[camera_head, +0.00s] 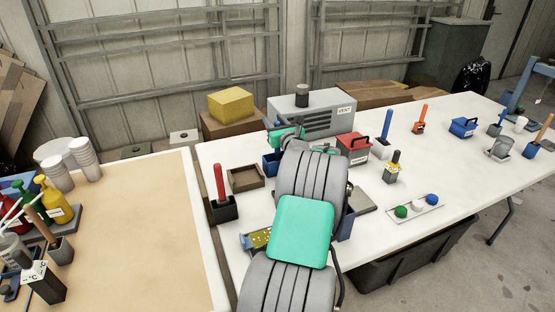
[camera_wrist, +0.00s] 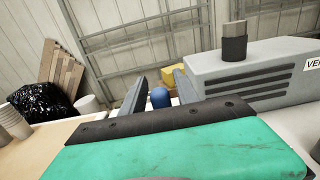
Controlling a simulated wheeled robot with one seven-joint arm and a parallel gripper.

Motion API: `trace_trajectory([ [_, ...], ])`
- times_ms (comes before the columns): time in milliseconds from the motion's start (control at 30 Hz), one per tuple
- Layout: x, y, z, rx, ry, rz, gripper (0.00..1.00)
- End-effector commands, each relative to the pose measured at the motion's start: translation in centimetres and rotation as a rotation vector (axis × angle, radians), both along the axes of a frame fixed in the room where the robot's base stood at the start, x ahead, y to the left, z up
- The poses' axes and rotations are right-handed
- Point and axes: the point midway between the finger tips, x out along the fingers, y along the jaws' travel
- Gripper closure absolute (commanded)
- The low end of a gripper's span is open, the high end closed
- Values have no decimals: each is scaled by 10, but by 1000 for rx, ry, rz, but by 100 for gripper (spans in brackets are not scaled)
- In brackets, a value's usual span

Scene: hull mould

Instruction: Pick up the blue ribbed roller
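In the wrist view, a rounded blue upright thing (camera_wrist: 160,98) shows between my gripper's (camera_wrist: 160,77) two dark fingers. It may be the handle of the blue ribbed roller; its ribs and lower part are hidden. The fingers are apart, and I cannot tell whether they touch it. In the head view, my arm covers most of the gripper, near the back of the white table (camera_head: 468,170). A dark blue holder (camera_head: 270,163) shows just left of the arm there. Another blue-handled tool (camera_head: 382,139) stands upright in a grey holder to the right.
A grey vented box (camera_head: 315,121) stands close behind my gripper. A yellow block (camera_head: 231,103) sits on a brown box to its left. A red-handled tool (camera_head: 219,184), an open brown box (camera_head: 246,177) and a red toolbox (camera_head: 353,146) stand nearby.

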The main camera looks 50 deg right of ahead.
Motion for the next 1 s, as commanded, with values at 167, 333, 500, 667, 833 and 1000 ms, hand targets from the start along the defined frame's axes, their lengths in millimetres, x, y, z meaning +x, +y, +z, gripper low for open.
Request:
trace_trajectory([
  [167, -1, -1, 0, 0, 0, -1, 79],
  [333, -1, -1, 0, 0, 0, -1, 93],
  [500, -1, 0, 0, 0, 0, -1, 100],
  [667, -1, 0, 0, 0, 0, -1, 100],
  [833, -1, -1, 0, -1, 1, -1, 100],
  [1000, -1, -1, 15, -4, 0, -1, 100],
])
